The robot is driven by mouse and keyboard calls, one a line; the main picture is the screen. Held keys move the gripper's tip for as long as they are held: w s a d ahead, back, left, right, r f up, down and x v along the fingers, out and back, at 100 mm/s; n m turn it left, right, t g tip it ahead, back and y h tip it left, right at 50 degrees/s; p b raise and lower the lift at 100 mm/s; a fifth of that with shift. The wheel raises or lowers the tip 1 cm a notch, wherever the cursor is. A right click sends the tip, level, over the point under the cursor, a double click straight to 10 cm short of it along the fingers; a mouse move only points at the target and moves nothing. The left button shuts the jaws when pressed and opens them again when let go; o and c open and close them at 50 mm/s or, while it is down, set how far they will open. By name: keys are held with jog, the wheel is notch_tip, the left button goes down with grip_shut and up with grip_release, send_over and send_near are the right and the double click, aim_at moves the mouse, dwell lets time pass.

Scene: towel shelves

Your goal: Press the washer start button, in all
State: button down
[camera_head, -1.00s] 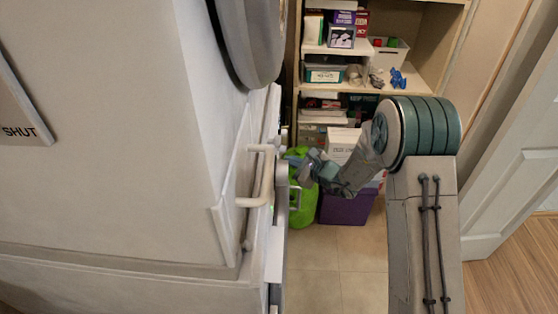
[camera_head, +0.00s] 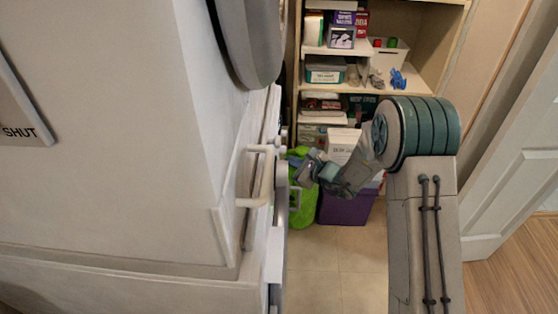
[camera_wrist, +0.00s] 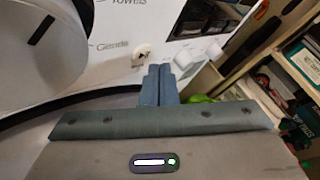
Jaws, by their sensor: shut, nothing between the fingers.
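In the wrist view the washer's white control panel (camera_wrist: 112,62) fills the upper left, with printed words such as "Towels" and "Gentle". In the head view my gripper (camera_head: 300,174) is beside the front of the white machine, and the button is hidden there.
A large dial (camera_wrist: 38,45) and two white knobs (camera_wrist: 188,58) flank the button. A white handle (camera_head: 262,180) juts from the machine side. Shelves (camera_head: 425,85) with boxes and a purple bin (camera_head: 345,207) stand behind.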

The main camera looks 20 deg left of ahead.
jog(key=shift+a+f+b, duration=0.1)
jog(key=shift+a+b, duration=0.05)
jog(key=shift+b, duration=0.15)
dwell(0.5)
jog(key=shift+s+a, duration=0.15)
jog(key=shift+a, duration=0.1)
